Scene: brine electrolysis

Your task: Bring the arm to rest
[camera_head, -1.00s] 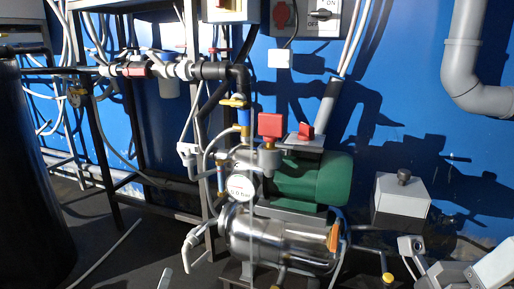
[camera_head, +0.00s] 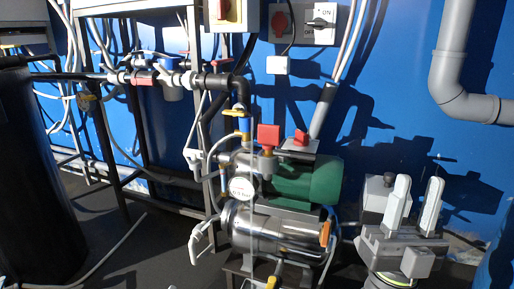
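My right gripper (camera_head: 419,184) is in the lower right of the head view. Its two pale fingers point up and stand apart, with nothing between them. It is to the right of the green pump motor (camera_head: 307,181) and in front of a grey box (camera_head: 375,190), which it partly hides. It looks clear of the pump, but I cannot tell how far it is from the box. My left gripper is not in view.
The steel pump body (camera_head: 275,232) stands low in the middle, with a round gauge (camera_head: 241,188) and a red-handled valve (camera_head: 268,135). A black tank (camera_head: 35,180) is at the left. A grey pipe (camera_head: 455,70) runs down the blue wall at upper right.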

